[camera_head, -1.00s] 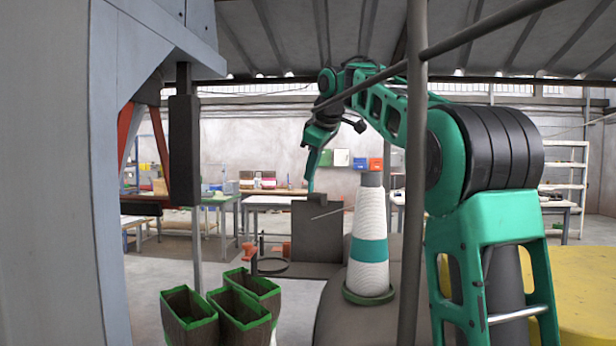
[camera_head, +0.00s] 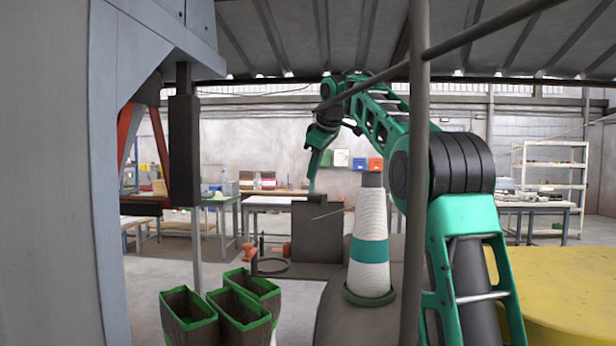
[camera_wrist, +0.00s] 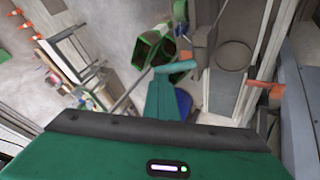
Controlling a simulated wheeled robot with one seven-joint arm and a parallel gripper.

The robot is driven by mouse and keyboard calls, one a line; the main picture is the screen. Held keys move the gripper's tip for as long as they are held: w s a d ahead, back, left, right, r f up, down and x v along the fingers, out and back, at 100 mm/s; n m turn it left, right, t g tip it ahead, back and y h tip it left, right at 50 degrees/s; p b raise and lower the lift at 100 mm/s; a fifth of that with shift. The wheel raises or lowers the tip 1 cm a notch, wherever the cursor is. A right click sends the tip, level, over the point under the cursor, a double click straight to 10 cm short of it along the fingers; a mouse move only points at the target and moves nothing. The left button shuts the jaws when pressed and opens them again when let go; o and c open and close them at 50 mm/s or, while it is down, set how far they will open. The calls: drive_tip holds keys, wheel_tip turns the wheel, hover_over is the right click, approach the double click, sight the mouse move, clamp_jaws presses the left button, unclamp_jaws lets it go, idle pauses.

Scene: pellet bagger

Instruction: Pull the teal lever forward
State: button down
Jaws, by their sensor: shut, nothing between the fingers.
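My gripper (camera_head: 312,186) hangs at the end of my green arm in the head view, pointing down, with its tip just above a dark grey upright box (camera_head: 317,238). In the wrist view my gripper (camera_wrist: 167,76) shows as a narrow, closed teal finger pair with nothing held. A short, pale teal bar (camera_wrist: 177,66) lies across the fingertips there. I cannot tell whether it is the lever or part of the fingers, nor whether it touches them. No teal lever can be made out clearly in the head view. A thin grey rod (camera_head: 327,214) crosses the box.
A white cone-shaped spool with a teal band (camera_head: 369,240) stands right of the box. Green-rimmed dark bags (camera_head: 240,318) stand at lower left. A grey post (camera_head: 414,200) crosses the view before my arm. Orange parts (camera_head: 248,250) sit left of the box.

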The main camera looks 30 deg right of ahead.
drive_tip(key=shift+w+d+f, duration=0.3)
drive_tip(key=shift+f, duration=0.2)
drive_tip(key=shift+s+r, duration=0.1)
drive_tip(key=shift+r, duration=0.1)
drive_tip(key=v, duration=1.1)
drive_tip(key=shift+a+r, duration=0.2)
drive_tip(key=shift+a, duration=0.05)
drive_tip(key=shift+f, duration=0.1)
